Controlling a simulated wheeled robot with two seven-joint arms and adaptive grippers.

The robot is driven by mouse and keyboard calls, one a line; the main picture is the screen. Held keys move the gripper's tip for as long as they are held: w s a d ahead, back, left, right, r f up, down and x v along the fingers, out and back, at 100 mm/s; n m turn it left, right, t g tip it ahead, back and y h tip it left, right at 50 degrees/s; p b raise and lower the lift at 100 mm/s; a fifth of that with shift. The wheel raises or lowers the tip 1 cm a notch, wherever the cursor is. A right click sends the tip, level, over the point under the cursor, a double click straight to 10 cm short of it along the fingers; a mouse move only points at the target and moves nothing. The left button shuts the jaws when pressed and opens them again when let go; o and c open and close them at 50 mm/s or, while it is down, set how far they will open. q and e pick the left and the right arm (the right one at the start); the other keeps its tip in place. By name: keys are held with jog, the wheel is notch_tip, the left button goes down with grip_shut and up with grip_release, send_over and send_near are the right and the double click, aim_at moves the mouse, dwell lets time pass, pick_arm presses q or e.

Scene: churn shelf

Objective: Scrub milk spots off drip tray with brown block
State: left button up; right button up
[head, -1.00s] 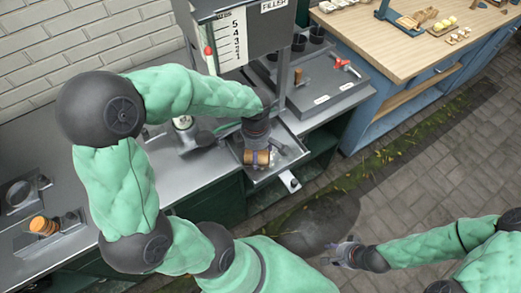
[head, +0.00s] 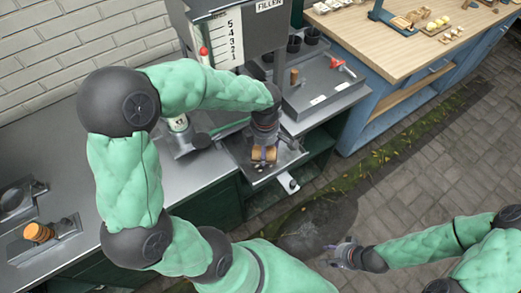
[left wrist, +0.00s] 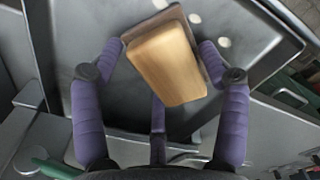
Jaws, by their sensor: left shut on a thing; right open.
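The brown block (head: 264,153) is a tan wooden piece with a darker underside, also large in the left wrist view (left wrist: 167,62). My left gripper (head: 263,147) is shut on it, with purple fingers (left wrist: 161,45) on either side. The block is over the grey drip tray (head: 289,157) below the filler; I cannot tell whether it touches. Several pale milk spots show on the tray (left wrist: 85,15) in the left wrist view, including one spot (left wrist: 224,42) right of the block and another (left wrist: 195,18) above it. My right gripper (head: 346,252) is open and empty, above the paving.
The filler (head: 228,40) with its numbered scale stands behind the tray. A wooden table (head: 395,50) stands farther right. An orange-brown stacked object (head: 38,232) sits on the counter's left end.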

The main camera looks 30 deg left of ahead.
aim_at(254, 156)
pick_arm(q)
jog(key=shift+w+d+r, duration=0.1)
jog(key=shift+w+d, duration=0.25)
jog(key=shift+w, duration=0.45)
jog(key=shift+w+d, duration=0.3)
jog(key=shift+w, duration=0.45)
jog(key=shift+d, duration=0.15)
jog(key=shift+s+a+f+b, duration=0.15)
jog(key=shift+s+a+b, duration=0.05)
jog(key=shift+s, duration=0.5)
jog(key=shift+s+a+f+b, duration=0.15)
jog(key=shift+s+a, duration=0.1)
jog(key=shift+s, duration=0.45)
jog(key=shift+s+a+f+b, duration=0.15)
jog(key=shift+s+a+b, duration=0.05)
jog(key=shift+s, duration=0.5)
jog(key=shift+s+a, duration=0.35)
jog(key=shift+s, duration=0.5)
jog(key=shift+s+a, duration=0.3)
jog(key=shift+s, duration=0.5)
jog(key=shift+r, duration=0.1)
